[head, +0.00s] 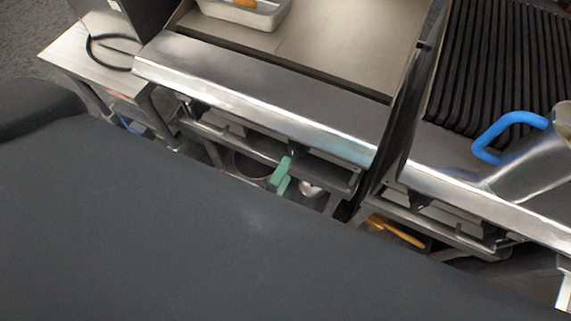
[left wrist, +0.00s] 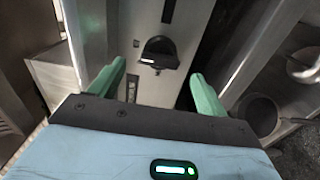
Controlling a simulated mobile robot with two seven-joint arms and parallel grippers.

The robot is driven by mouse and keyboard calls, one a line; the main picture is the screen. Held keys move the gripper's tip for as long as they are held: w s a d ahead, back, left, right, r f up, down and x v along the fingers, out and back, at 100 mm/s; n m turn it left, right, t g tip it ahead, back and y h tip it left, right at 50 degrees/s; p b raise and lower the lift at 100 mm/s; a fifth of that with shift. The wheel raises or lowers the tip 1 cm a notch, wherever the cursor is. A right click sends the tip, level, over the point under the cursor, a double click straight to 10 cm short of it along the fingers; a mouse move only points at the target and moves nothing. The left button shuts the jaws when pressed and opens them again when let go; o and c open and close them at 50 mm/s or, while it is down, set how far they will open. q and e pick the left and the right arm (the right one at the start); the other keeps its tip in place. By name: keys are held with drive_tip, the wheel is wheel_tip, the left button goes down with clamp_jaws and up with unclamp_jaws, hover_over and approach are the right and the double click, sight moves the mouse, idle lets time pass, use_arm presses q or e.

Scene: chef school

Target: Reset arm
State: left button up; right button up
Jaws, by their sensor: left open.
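My left gripper (left wrist: 155,90) shows in the left wrist view with its two green fingers spread apart and nothing between them. Behind the gap is a steel front panel with a black knob (left wrist: 159,55). In the head view the green fingers of the left gripper (head: 281,175) show small, in front of the steel cooking unit. A large dark part of my own body covers the lower left of the head view and hides most of the left arm. My right gripper is not in view.
A flat griddle (head: 340,45) holds a metal tray (head: 262,17) at the top. A ribbed grill (head: 490,60) stands to its right, with a steel pitcher with a blue handle (head: 498,130) at its front edge. A steel side table (head: 85,57) is at left. Pots sit on shelves below.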

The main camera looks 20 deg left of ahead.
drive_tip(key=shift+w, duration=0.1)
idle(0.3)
use_arm(q)
drive_tip(key=s+a+f+m+g+p, duration=0.1)
drive_tip(key=s+a+m+g+p, duration=0.2)
drive_tip(key=s+m, duration=0.6)
drive_tip(key=s+a+f+m+g+h+p, duration=0.1)
drive_tip(key=s+a+m+g+p, duration=0.3)
drive_tip(key=s+m, duration=0.6)
drive_tip(key=shift+s+f+g+p, duration=0.5)
drive_tip(key=shift+s+f+g, duration=0.25)
drive_tip(key=shift+g, duration=0.35)
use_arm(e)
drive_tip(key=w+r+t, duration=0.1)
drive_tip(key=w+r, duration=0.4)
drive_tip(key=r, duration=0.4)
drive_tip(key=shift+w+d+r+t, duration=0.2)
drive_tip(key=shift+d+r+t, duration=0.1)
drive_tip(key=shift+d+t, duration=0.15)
